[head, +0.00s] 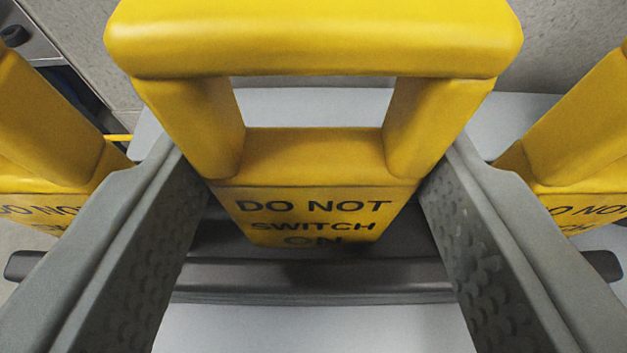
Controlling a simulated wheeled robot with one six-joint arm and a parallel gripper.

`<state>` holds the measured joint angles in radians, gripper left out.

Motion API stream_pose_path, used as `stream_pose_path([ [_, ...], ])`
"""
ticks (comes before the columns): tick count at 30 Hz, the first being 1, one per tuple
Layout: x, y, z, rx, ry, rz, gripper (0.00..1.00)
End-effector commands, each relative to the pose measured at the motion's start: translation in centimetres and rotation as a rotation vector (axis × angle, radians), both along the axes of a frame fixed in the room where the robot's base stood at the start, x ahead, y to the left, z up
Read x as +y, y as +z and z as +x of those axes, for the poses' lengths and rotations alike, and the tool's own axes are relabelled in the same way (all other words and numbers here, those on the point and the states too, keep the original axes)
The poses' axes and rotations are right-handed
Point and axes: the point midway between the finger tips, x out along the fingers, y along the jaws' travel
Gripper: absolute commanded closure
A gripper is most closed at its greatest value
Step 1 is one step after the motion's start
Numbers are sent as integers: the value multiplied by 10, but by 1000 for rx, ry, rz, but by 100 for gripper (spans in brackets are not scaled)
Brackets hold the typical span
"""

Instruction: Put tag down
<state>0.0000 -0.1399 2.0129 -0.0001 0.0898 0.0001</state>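A yellow tag (305,155) with black lettering, "DO NOT SWITCH ON", is in the middle of the head view. Its thick looped handle is nearest the camera, and its lettered body runs down between my two fingers. My gripper (315,165) has one grey finger close along each side of the tag. I cannot tell whether the fingers press on its edges or stand just clear. The foot of the tag is in shadow, so its contact with what lies below is unclear.
Similar yellow tags stand close on the left (50,130) and on the right (585,130), at about the same height. A dark grey bar (310,272) crosses below the middle tag, with pale flat surface (315,325) in front. Grey floor shows behind.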

Motion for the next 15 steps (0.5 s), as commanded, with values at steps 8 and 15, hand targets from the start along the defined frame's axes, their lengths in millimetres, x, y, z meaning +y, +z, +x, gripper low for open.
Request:
stream_pose_path([
  [8, 0, -2, 0, 1, 0, 0, 24],
  [15, 0, -1, 0, 0, 0, 0, 24],
])
